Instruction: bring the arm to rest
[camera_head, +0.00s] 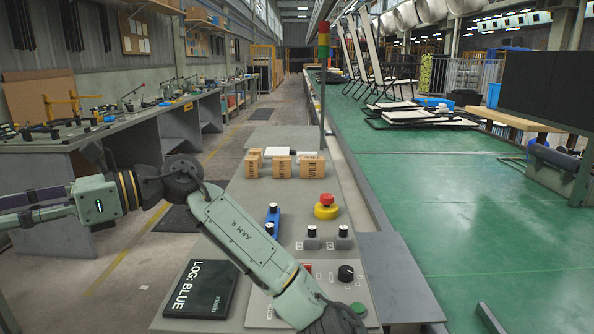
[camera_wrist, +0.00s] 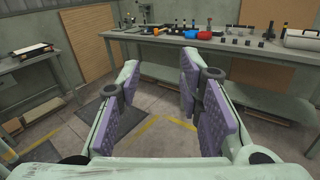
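My arm crosses the head view from the lower middle, over the grey control console (camera_head: 255,215), and out to the left. The arm link over the console is pale green and marked "ARM R". My gripper (camera_head: 30,205) reaches the left edge of the head view, and part of it is cut off there. In the wrist view my gripper (camera_wrist: 160,85) is open, its purple-padded fingers spread apart with nothing between them. It hangs in the air over the floor, facing a workbench (camera_wrist: 262,54).
The console carries several cardboard blocks (camera_head: 283,167), a red-topped emergency button (camera_head: 326,206), a blue lever unit (camera_head: 272,217) and a black "LOG: BLUE" panel (camera_head: 201,288) beside my arm. A long bench (camera_head: 45,146) stands at left. A green surface (camera_head: 480,215) stretches along the right.

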